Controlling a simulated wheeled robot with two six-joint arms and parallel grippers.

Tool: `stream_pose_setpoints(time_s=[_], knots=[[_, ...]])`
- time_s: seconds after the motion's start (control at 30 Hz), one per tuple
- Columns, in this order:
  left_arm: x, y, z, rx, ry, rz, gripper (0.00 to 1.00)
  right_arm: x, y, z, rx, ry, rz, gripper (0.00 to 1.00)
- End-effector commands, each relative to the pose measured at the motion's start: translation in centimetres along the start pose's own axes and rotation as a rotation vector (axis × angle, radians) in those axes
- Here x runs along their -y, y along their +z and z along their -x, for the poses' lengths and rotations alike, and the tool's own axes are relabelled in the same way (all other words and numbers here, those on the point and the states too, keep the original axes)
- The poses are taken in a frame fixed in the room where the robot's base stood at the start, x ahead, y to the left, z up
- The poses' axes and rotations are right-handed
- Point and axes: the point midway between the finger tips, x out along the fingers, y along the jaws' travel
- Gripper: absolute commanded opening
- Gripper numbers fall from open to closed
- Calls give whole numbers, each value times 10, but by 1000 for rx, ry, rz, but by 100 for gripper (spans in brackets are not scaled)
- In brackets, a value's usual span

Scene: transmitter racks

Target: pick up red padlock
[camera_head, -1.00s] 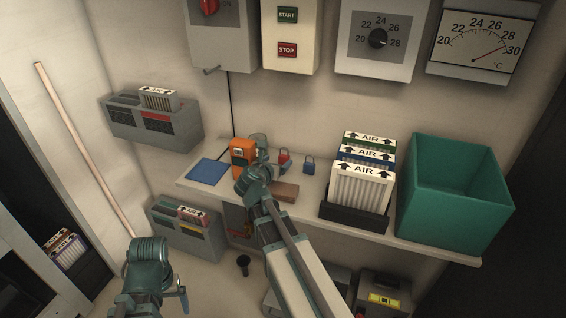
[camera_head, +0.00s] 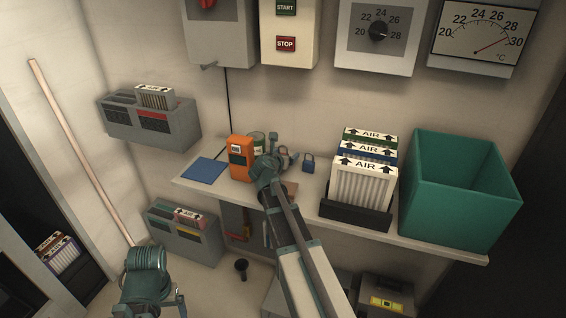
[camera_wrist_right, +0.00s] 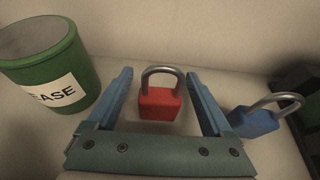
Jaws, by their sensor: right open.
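The red padlock (camera_wrist_right: 159,103) stands upright on the shelf in the right wrist view, its grey shackle on top. My right gripper (camera_wrist_right: 166,92) is open, with its two blue fingers on either side of the padlock and visible gaps between them and it. In the head view my right gripper (camera_head: 276,160) is over the shelf and mostly covers the red padlock. My left gripper is low at the left in the head view, where my left arm (camera_head: 147,275) shows; its fingers cannot be made out.
A blue padlock (camera_wrist_right: 255,122) stands close to the right finger. A green grease can (camera_wrist_right: 58,75) stands left. The shelf (camera_head: 425,243) also holds an orange device (camera_head: 238,158), a blue mat (camera_head: 204,171), air filters (camera_head: 363,184) and a green bin (camera_head: 455,205).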

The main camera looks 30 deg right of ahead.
Motion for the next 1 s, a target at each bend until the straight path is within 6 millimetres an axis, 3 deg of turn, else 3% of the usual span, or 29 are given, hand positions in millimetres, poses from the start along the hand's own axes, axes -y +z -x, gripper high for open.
stream_pose_setpoints(time_s=[0.27,0.73,1.0], knots=[[0,0,-2,0,0,0,92,0,0,-6,0,1,0,83],[0,0,-2,0,0,0,92,0,0,-6,0,1,0,0],[0,0,-2,0,0,0,92,0,0,-5,0,1,0,0]])
